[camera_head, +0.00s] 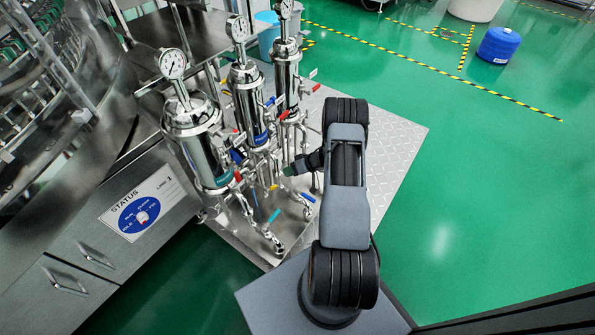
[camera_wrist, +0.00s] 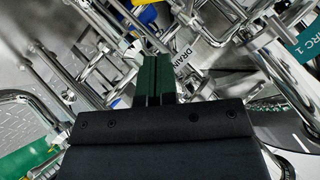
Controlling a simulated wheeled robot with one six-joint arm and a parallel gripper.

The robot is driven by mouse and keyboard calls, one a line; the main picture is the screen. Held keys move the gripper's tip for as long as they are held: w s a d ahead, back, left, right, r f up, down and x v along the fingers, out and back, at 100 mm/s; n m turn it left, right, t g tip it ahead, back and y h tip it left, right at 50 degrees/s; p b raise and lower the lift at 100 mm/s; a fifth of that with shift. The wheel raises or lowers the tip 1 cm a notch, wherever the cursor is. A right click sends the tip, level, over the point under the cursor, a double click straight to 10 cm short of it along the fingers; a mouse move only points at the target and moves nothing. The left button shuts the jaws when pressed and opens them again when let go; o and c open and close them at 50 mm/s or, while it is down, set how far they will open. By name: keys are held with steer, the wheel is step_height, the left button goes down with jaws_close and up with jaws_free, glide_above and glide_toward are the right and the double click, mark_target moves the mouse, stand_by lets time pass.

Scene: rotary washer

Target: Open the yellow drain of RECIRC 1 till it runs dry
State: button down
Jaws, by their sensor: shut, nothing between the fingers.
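My gripper (camera_head: 289,171) is shut and empty, low beside the pipes under the steel filter housings. In the wrist view its green fingers (camera_wrist: 155,78) are pressed together. A white tag reading DRAIN (camera_wrist: 184,54) is just right of the fingertips. A teal label ending in "RC 1" (camera_wrist: 306,46) is at the right edge. A yellow part (camera_wrist: 138,3) shows at the top edge, apart from the fingers; I cannot tell whether it is the drain handle. A small yellow part (camera_head: 273,187) shows among the pipes. The drain outlet and any flow cannot be made out.
Three housings with gauges stand in a row; the nearest (camera_head: 195,135) has a teal band. Red, blue and teal handles (camera_head: 273,216) crowd the pipes. A cabinet with a STATUS dial (camera_head: 141,217) is at left.

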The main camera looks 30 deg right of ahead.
mark_target(272, 188)
steer(key=a+f+b, duration=0.2)
steer(key=a+f, duration=0.2)
steer(key=f, duration=0.1)
steer(key=shift+w+a, duration=0.25)
steer(key=shift+w, duration=0.1)
steer(key=shift+a+f+b, duration=0.1)
steer(key=shift+b, duration=0.2)
